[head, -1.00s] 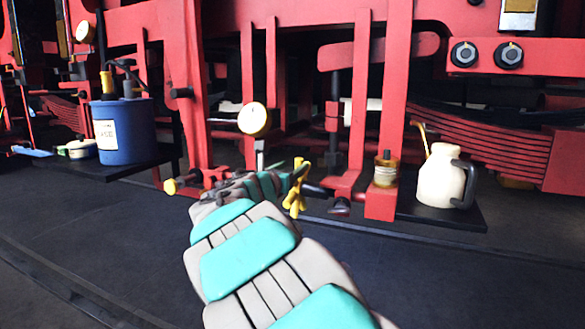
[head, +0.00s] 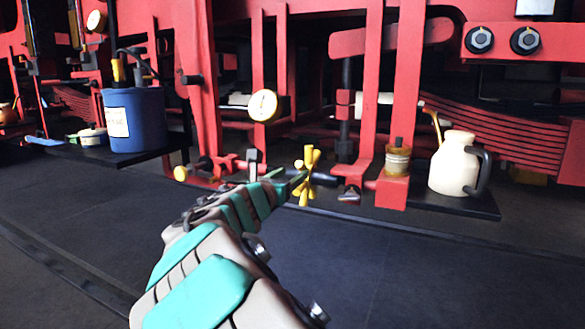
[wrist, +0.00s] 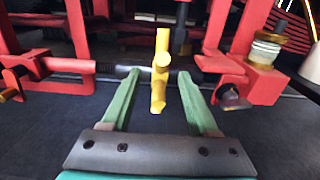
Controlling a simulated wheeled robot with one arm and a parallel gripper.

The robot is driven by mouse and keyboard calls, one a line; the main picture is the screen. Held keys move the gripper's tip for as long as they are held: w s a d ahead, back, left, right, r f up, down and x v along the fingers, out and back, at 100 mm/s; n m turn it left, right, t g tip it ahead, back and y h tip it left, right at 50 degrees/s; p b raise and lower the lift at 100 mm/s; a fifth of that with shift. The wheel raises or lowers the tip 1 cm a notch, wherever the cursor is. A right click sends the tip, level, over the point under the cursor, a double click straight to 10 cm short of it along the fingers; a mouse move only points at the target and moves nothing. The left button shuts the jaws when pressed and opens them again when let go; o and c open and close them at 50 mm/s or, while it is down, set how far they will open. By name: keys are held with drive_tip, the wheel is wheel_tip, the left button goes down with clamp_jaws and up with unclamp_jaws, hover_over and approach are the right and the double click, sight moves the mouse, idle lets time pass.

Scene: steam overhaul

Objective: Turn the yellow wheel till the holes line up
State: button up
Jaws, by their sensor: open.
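The yellow wheel (head: 308,176), with stubby spokes, sits on a dark horizontal shaft low on the red frame. In the wrist view the yellow wheel (wrist: 160,72) stands edge-on, with its lower spoke between my fingers. My gripper (head: 288,180) reaches it from the left in the head view. My gripper (wrist: 152,82) is open in the wrist view, one green finger on each side of the wheel, with gaps between. The dark shaft (wrist: 190,75) runs behind the fingertips to red brackets. I cannot make out any holes or whether they line up.
A round gauge (head: 263,105) stands above the shaft. A blue bucket (head: 135,120) is on a left shelf, a cream jug (head: 455,163) on a right one. A brass-coloured jar (head: 398,158) sits on the red bracket. Dark floor in front is clear.

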sight(294, 193)
drive_tip(key=f+b, duration=0.1)
drive_tip(key=f, duration=0.1)
drive_tip(key=s+f, duration=0.1)
drive_tip(key=f, duration=0.2)
drive_tip(key=shift+s+f+b, duration=0.1)
drive_tip(key=shift+f+b, duration=0.1)
drive_tip(key=shift+b, duration=0.2)
drive_tip(key=shift+b+x, duration=1)
drive_tip(key=shift+x, duration=1.9)
drive_tip(key=shift+a+r, duration=0.1)
drive_tip(key=shift+c, duration=0.3)
clamp_jaws()
drive_tip(key=shift+r+p, duration=1.4)
drive_tip(key=shift+p, duration=0.1)
